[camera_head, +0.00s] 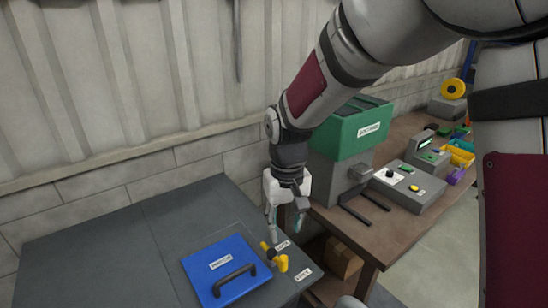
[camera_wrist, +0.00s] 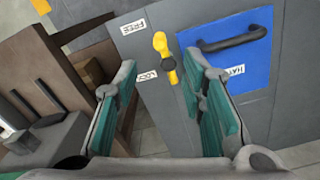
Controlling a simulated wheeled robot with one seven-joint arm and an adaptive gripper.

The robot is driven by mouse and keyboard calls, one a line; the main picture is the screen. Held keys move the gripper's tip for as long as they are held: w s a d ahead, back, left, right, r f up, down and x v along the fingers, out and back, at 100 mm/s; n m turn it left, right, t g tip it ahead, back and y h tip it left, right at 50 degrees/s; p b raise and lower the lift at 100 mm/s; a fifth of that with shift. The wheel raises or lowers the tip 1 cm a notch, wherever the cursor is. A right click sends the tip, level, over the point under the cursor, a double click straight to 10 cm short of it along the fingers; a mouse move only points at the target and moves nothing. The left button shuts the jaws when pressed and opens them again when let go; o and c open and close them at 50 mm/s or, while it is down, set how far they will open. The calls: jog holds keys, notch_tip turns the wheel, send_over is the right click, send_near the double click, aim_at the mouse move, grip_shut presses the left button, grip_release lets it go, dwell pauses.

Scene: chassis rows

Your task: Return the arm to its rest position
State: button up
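My gripper (camera_head: 274,222) hangs from the arm above the right part of the grey cabinet top, beside the yellow latch handle. In the wrist view my gripper (camera_wrist: 165,108) has its two green-padded fingers wide apart with nothing between them. The yellow handle (camera_head: 278,260) sits between two white labels at the right edge of the blue hatch (camera_head: 205,265). The handle also shows in the wrist view (camera_wrist: 161,45), beyond the fingers and apart from them. The hatch lies flat with its black bar handle (camera_head: 235,277) and appears closed.
A brown workbench (camera_head: 345,236) stands to the right, with a green-topped machine (camera_head: 352,132), a grey button box (camera_head: 411,186) and several small coloured items. A corrugated wall (camera_head: 120,80) rises behind. The left part of the grey cabinet top (camera_head: 90,255) is bare.

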jog(key=s+d+r+m+t, duration=0.1)
jog(key=s+d+r, duration=0.3)
jog(key=r, duration=0.2)
jog(key=s+d+r+t, duration=0.2)
jog(key=s+d+r, duration=0.1)
jog(key=d+r, duration=0.25)
jog(key=s+d+r+m+t, duration=0.1)
jog(key=s+d+r, duration=0.1)
jog(key=s, duration=0.4)
jog(key=s+d+r+m+t, duration=0.1)
jog(key=s+d+r, duration=0.1)
jog(key=s, duration=0.4)
jog(key=shift+d+r+t, duration=0.3)
jog(key=shift+d, duration=0.35)
jog(key=shift+c, duration=0.4)
